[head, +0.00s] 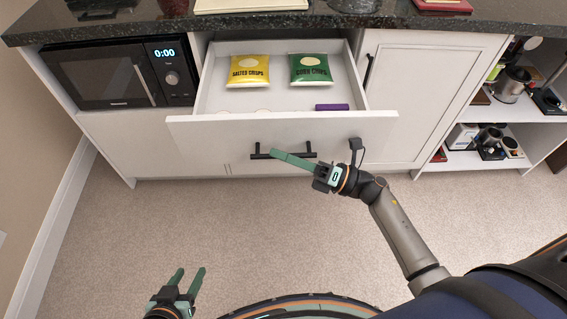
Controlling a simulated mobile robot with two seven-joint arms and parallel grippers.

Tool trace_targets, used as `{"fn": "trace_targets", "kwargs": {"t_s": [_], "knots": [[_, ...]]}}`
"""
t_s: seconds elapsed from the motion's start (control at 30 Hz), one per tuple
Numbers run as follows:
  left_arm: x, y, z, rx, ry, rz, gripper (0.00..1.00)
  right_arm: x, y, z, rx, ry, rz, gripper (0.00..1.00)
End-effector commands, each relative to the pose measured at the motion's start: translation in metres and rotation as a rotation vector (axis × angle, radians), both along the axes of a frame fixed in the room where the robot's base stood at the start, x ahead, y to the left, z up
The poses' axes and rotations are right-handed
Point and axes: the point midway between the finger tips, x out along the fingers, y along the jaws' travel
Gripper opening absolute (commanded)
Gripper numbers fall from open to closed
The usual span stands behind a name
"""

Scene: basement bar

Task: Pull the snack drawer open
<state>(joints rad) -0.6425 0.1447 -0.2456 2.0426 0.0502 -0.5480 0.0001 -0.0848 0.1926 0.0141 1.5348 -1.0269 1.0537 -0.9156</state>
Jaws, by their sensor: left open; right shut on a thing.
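The snack drawer (360,127) stands pulled out from the white cabinet. Inside lie a yellow bag of salted crisps (248,71), a green bag of corn crisps (311,70) and a small purple item (332,107). The drawer's black bar handle (260,156) is on its front. My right gripper (286,157) is shut on this handle, its green fingers reaching it from the right and hiding part of it. My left gripper (187,281) is open and empty, low in the picture, well away from the drawer.
A black microwave (105,75) sits left of the drawer. A closed cabinet door (433,95) is to the right, then open shelves (500,113) with several items. A dark countertop (260,24) runs above. The carpet floor (200,220) before the drawer is clear.

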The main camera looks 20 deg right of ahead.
Motion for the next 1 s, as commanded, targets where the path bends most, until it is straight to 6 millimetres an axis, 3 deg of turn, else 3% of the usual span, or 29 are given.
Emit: {"fn": "trace_targets", "kwargs": {"t_s": [0.1,0.3,0.63,0.67,0.7,0.9,1.0], "knots": [[0.001,0.002,-0.019,0.004,-0.003,0.002,0.5,0.025,-0.008,-0.006,-0.005,-0.007,-0.001,0.0],[0.002,0.006,-0.021,0.007,-0.022,0.007,0.5,0.048,-0.014,-0.003,-0.002,-0.002,-0.002,0.0],[-0.001,0.01,-0.019,0.017,-0.022,0.005,0.5,0.05,-0.015,0.0,-0.001,0.001,-0.002,0.0],[-0.001,0.01,-0.019,0.017,-0.022,0.005,0.5,0.05,-0.015,0.0,0.0,0.001,-0.003,0.16],[-0.001,0.01,-0.019,0.017,-0.022,0.005,0.5,0.05,-0.015,0.0,0.0,0.0,-0.001,0.2],[-0.001,0.01,-0.019,0.016,-0.023,0.005,0.5,0.05,-0.015,0.0,0.0,-0.001,-0.001,0.43],[-0.001,0.009,-0.02,0.016,-0.023,0.004,0.5,0.05,-0.015,0.0,0.0,-0.001,-0.001,0.45]]}}
